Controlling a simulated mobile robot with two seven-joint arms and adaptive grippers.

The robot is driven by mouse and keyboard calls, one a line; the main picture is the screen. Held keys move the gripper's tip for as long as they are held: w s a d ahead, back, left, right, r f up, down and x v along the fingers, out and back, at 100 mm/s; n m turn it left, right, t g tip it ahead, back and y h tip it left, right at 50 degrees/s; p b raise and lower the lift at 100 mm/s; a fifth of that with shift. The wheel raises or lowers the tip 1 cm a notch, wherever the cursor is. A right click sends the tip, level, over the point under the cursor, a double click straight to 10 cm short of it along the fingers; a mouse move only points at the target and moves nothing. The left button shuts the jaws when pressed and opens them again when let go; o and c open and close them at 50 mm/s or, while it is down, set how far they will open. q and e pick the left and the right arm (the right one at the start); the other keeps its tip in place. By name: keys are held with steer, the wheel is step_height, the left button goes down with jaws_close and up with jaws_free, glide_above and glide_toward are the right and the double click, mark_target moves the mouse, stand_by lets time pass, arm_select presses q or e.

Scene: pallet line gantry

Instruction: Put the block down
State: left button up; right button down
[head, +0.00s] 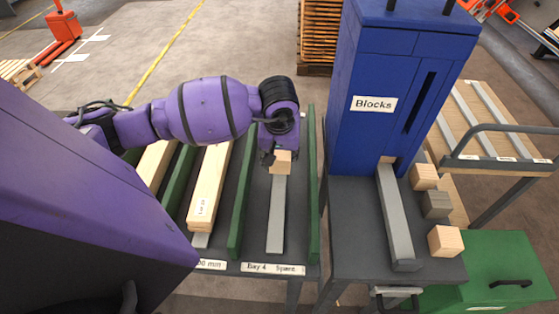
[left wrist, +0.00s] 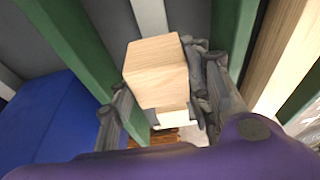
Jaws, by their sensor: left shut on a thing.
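A pale wooden block (head: 281,163) is between the fingers of my left gripper (head: 270,157) in the head view. It is over the bay labelled "Bay 4 Spare" (head: 273,268), at the far part of a grey strip (head: 276,215). The left wrist view shows the block (left wrist: 157,68) large, with the fingers of the left gripper (left wrist: 160,100) on both sides of it. I cannot tell whether the block touches the strip. My right gripper is not in view.
Green dividers (head: 240,205) flank the bay, and wooden planks (head: 210,185) lie in the bays to the left. A blue "Blocks" dispenser (head: 355,140) with a grey chute (head: 393,215) stands right. Several loose blocks, one wooden (head: 445,241), sit beside the chute.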

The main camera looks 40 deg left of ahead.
mark_target(280, 163)
arm_select(q)
steer(key=shift+w+a+f, duration=0.15)
steer(key=shift+a+f, duration=0.05)
steer(key=shift+f, duration=1.55)
steer(key=shift+f, duration=0.1)
steer(key=shift+f, duration=0.15)
steer(key=o, duration=1.2)
steer(key=shift+d+r, duration=0.1)
steer(key=shift+r, duration=0.45)
steer(key=v, duration=1.1)
steer(key=shift+r, duration=0.2)
